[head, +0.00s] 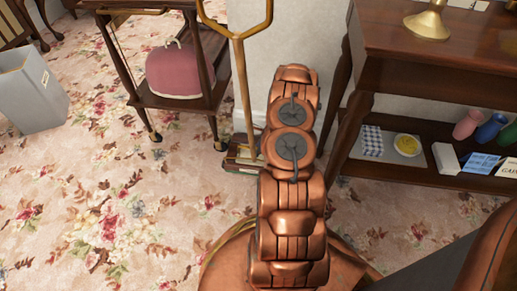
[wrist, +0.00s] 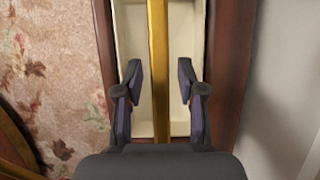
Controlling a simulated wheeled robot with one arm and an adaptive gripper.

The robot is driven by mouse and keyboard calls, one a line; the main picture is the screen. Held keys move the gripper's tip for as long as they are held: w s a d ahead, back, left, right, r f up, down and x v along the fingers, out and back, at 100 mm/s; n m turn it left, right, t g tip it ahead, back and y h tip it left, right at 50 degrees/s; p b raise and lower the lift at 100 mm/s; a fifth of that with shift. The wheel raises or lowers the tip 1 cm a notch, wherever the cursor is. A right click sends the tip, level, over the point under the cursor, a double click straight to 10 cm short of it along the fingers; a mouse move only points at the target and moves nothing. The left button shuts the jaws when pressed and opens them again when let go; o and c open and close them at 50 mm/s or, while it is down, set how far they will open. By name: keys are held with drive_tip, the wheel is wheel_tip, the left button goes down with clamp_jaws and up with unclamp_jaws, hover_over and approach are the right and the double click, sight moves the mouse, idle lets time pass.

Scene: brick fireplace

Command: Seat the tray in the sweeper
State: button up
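The sweeper (head: 242,152) stands on the carpet against the wall in the head view, its low body partly hidden by my arm. Its brass handle (head: 243,85) rises to a forked top. In the wrist view, a dark red-brown wooden frame (wrist: 230,70) surrounds a long cream, tray-like recess (wrist: 131,30). I cannot tell whether this cream part is the separate tray or the sweeper's inside. The brass handle (wrist: 158,60) crosses over its middle. My gripper (wrist: 161,82) is open above it, one finger each side of the handle. In the head view my gripper is hidden behind my arm.
A wooden trolley (head: 185,100) with a pink cushion-like item (head: 180,72) stands left of the sweeper. A wooden side table (head: 430,50) with items on its lower shelf stands at right. A grey bin (head: 30,92) is far left. The flowered carpet (head: 110,200) is clear at front left.

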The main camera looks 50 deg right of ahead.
drive_tip(key=shift+r, duration=0.1)
drive_tip(key=p+v, duration=0.4)
drive_tip(key=v, duration=0.8)
idle(0.5)
